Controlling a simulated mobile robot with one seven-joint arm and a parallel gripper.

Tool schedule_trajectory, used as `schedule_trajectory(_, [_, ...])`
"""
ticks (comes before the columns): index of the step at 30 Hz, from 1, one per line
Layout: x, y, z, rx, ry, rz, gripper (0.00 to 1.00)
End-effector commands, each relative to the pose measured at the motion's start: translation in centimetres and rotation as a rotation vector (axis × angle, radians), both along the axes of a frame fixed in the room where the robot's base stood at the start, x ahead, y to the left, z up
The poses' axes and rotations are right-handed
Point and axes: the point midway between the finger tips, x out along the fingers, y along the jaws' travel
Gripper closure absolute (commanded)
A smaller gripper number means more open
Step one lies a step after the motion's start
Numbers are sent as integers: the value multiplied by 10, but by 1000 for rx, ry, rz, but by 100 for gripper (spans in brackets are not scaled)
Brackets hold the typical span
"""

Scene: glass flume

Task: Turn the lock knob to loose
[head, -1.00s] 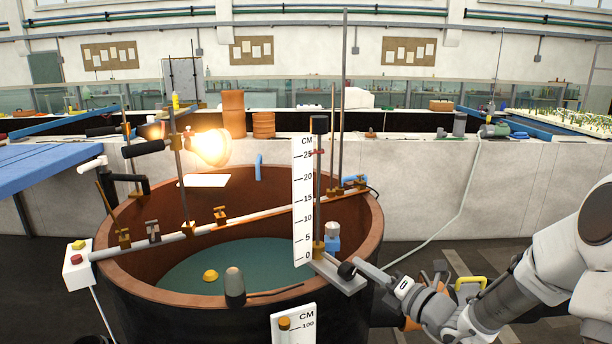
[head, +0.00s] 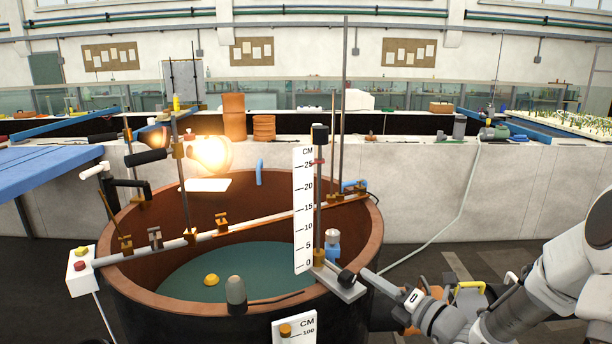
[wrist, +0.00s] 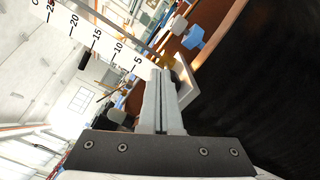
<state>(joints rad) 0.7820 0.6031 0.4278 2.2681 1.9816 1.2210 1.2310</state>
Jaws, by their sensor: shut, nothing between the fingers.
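A dark round knob (head: 346,278), which I take to be the lock knob, sits on the bracket at the foot of the white centimetre scale (head: 304,215). In the wrist view the knob (wrist: 175,75) is partly hidden behind my fingertips, beside a brass block (wrist: 166,61). My gripper (head: 366,274) comes in from the right with its fingers shut and empty. Its tips are close to the knob; I cannot tell whether they touch it. In the wrist view the closed fingers (wrist: 160,76) point at the knob. No marking of the knob's setting is readable.
The brown round tub (head: 372,235) with water stands beneath the gauge. A rail (head: 215,236) with brass clamps crosses it, with a glowing lamp (head: 212,153) above. A yellow handle (head: 468,287) lies behind my arm.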

Motion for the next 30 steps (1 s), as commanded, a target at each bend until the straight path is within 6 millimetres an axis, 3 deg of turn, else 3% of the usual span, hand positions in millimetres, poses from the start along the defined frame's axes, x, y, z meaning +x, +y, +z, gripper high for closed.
schedule_trajectory(9, [-26, -22, 2, 0, 0, -4, 100])
schedule_trajectory(20, [-29, -23, 1, -6, -4, 2, 100])
schedule_trajectory(23, [-35, -11, 4, -67, -22, 52, 100])
schedule_trajectory(26, [-52, 18, 8, -221, -72, 182, 100])
schedule_trajectory(30, [-97, 62, 9, -548, -205, 459, 100])
